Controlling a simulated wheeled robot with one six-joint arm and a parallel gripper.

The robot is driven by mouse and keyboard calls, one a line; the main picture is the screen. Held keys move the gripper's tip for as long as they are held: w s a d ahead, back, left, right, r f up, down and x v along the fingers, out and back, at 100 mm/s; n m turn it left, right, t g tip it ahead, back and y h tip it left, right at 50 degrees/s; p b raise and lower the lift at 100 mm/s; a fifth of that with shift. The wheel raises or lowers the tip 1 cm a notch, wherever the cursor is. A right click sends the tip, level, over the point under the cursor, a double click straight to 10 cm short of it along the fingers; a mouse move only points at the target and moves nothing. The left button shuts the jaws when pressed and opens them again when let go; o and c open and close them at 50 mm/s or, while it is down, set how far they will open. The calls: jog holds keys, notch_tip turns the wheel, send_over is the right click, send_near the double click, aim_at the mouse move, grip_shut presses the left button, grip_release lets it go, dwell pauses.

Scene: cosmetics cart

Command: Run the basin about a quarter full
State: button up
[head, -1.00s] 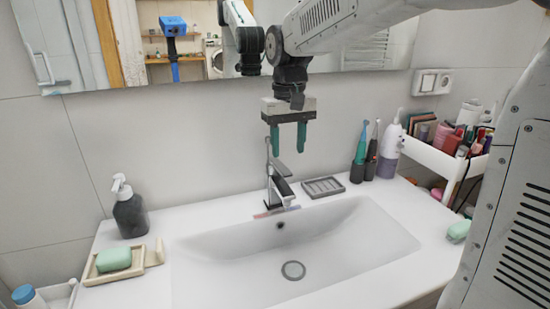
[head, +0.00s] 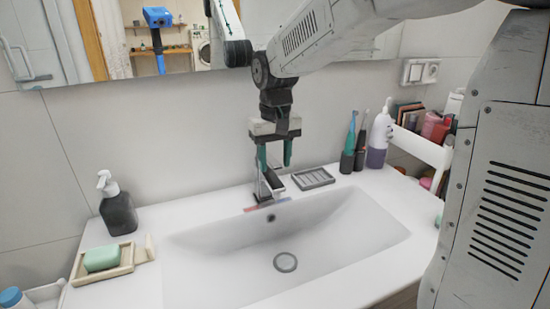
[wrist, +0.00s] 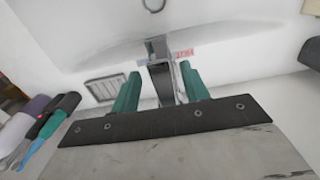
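The white basin (head: 345,235) is set into the counter and holds no visible water; its round drain piece (head: 286,262) shows on the bottom. The chrome faucet (head: 272,187) stands at the basin's back edge, and no stream shows from it. A red and blue marking (head: 265,205) lies by its base. My gripper (head: 275,163) points down over the faucet, fingers apart, with its tips around the height of the faucet's top. In the wrist view the faucet (wrist: 164,82) appears between the two green fingers (wrist: 160,88); I cannot tell whether they touch it.
A grey ribbed soap tray (head: 313,178) sits right of the faucet, with toothbrush cups (head: 347,161) and a white-purple bottle (head: 377,150) farther right. A dark soap dispenser (head: 118,213) and a dish with green soap (head: 102,258) stand at left. A mirror hangs behind.

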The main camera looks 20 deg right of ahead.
aim_at(275, 163)
grip_shut()
jog(key=shift+w+r+g, duration=0.45)
jog(key=shift+r+g, duration=0.35)
jog(key=shift+g, duration=0.25)
jog(key=shift+w+r+g, duration=0.45)
jog(key=shift+r+g, duration=0.35)
jog(key=shift+g, duration=0.25)
jog(key=shift+o, duration=0.3)
grip_release()
jog(key=shift+r, duration=0.2)
notch_tip(275, 163, up, 3)
jog(key=shift+s+r, duration=0.15)
jog(key=s+r, duration=0.1)
jog(key=s, duration=1.4)
jog(key=shift+s, duration=0.3)
